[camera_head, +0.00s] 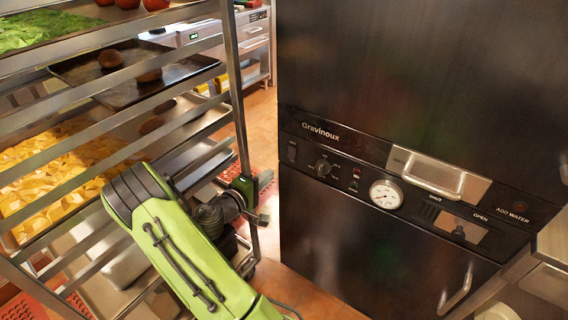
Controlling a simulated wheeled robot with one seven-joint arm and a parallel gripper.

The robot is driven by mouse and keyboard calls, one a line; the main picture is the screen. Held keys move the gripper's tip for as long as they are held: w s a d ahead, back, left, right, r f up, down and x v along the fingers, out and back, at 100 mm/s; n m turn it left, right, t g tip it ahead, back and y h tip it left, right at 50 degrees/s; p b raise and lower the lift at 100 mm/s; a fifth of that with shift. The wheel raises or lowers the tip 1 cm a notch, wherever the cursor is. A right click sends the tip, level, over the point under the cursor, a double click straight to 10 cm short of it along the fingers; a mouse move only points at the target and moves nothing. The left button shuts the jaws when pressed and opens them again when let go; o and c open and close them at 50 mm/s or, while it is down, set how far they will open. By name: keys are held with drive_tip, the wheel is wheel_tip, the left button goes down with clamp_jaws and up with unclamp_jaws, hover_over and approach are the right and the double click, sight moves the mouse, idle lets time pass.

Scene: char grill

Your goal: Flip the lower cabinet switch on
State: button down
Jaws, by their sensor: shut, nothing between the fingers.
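The dark cabinet (420,80) marked "Gravinoux" stands at the right, with a control panel across its middle and a lower door (335,240) beneath. A small dark rocker switch (291,152) sits at the panel's left end. Its on or off position is too small to tell. A knob (323,168) and a round white gauge (386,194) are to its right. My gripper (264,212) is shut and empty, left of the cabinet and lower in the picture than the switch, apart from the panel. Its fingertips are small and partly unclear.
A metal rack (237,88) with trays of food stands at the left, close beside my arm. A handle (425,178) sticks out from the panel, and another handle (456,290) is on the lower door. A strip of floor (262,125) lies between rack and cabinet.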

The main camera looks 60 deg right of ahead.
sight(291, 158)
drive_tip(key=d, duration=0.3)
drive_tip(key=s+d, duration=0.1)
drive_tip(key=d, duration=0.2)
drive_tip(key=d+f+b, duration=0.1)
drive_tip(key=d, duration=0.2)
drive_tip(key=shift+s+d+f, duration=0.1)
drive_tip(key=shift+s+d, duration=0.15)
drive_tip(key=shift+d, duration=0.05)
